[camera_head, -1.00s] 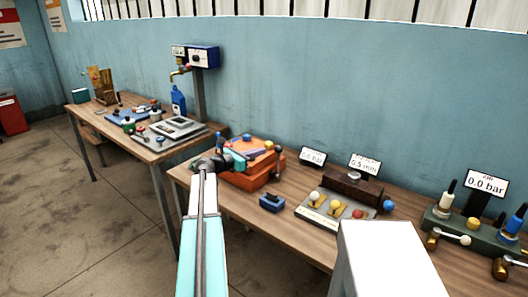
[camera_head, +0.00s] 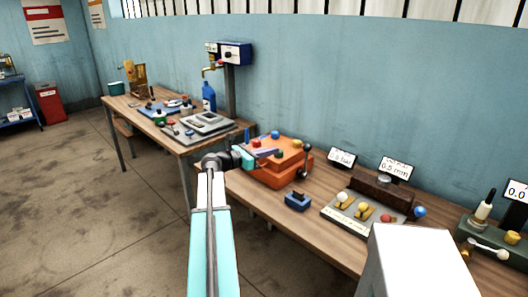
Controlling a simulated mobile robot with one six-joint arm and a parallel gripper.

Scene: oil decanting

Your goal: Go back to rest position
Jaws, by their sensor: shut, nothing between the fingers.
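My arm reaches up from the bottom of the head view, teal and white, to a dark joint in front of the near bench. Beyond the joint a short teal end section with my gripper (camera_head: 245,158) points right, in front of the orange box's left side. The fingers are small and hard to make out against the box; my gripper is shut and I see nothing held in it.
The orange box (camera_head: 287,170), a small blue block (camera_head: 297,201), a plate with coloured knobs (camera_head: 345,214) and a gauge stand (camera_head: 490,248) are on the near bench (camera_head: 270,212). A far bench (camera_head: 135,104) holds a blue bottle (camera_head: 209,96).

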